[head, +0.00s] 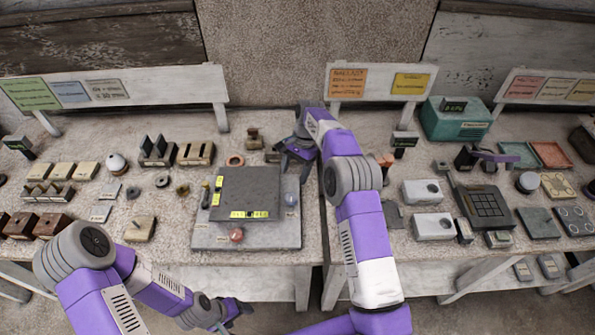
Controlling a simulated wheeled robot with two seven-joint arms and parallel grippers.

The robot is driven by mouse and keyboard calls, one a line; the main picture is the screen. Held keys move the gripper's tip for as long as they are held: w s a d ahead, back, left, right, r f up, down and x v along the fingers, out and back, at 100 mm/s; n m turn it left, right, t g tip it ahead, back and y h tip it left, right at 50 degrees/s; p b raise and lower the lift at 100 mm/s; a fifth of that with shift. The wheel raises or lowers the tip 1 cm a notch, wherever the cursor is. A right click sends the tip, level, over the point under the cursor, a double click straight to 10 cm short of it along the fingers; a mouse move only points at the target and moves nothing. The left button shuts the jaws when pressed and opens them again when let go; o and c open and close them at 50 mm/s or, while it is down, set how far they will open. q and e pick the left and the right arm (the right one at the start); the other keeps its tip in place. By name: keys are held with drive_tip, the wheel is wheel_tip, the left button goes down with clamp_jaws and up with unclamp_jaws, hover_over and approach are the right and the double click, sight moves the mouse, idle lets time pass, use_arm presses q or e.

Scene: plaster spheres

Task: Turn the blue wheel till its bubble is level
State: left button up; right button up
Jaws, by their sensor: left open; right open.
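A levelling stand with a grey base (210,237) sits on the left table, with a dark square plate (247,188) on top. A small pale-blue wheel (291,200) is at its right side and a reddish wheel (236,235) at its front. A yellow-green vial (250,214) lies along the plate's front edge and another (217,191) along its left edge; the bubbles are too small to read. My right gripper (288,155) is open, behind and above the blue wheel, apart from it. My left gripper (228,314) is open, low in front of the table.
An orange ring (235,160) and a brown knobbed block (254,139) lie behind the stand. Wooden blocks and small parts crowd the table to the left. White boxes (433,226) and a dark keypad (484,207) stand on the right table.

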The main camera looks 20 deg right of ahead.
drive_tip(key=shift+w+a+n+g, duration=0.15)
drive_tip(key=shift+n+g, duration=0.15)
drive_tip(key=shift+n, duration=0.5)
